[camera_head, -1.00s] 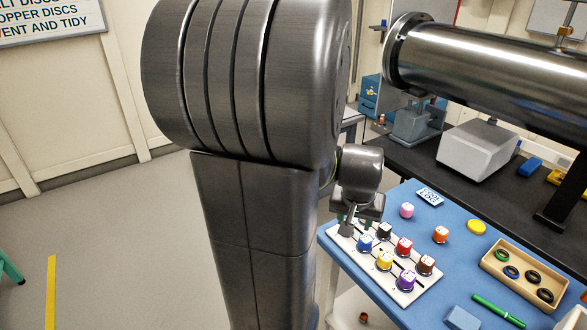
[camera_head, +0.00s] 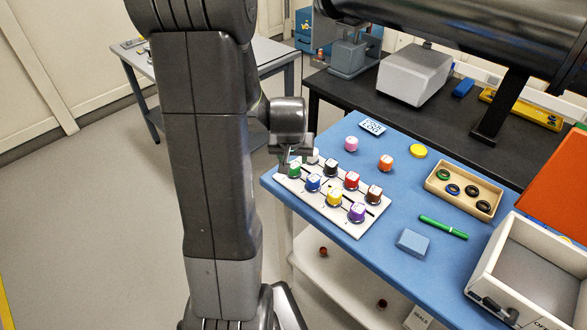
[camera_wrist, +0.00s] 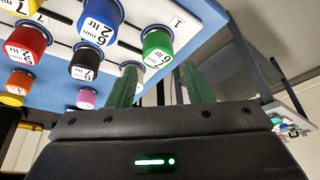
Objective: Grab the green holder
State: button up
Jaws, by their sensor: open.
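The green holder (camera_head: 294,169) stands at the left end of the white rack (camera_head: 362,229) on the blue table. In the wrist view the green holder (camera_wrist: 158,42) lies beyond my fingertips, roughly in line with the gap between them. My gripper (camera_wrist: 158,84) is open, with its green fingers apart and nothing visibly clasped. In the head view my gripper (camera_head: 290,152) is right at the green holder and partly covers that end of the rack. Whether a finger touches the holder I cannot tell.
Blue (camera_head: 313,182), black (camera_head: 331,167) and white (camera_head: 312,156) holders stand close beside the green one. Red, yellow, purple and brown holders fill the rest of the rack. Pink (camera_head: 351,144) and orange (camera_head: 385,162) holders stand loose behind. A ring tray (camera_head: 432,182) is at right.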

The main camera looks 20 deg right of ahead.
aim_at(294, 164)
jog(key=shift+p+x, duration=0.6)
jog(key=shift+x, duration=2)
jog(key=shift+s, duration=0.1)
jog(key=c, duration=0.8)
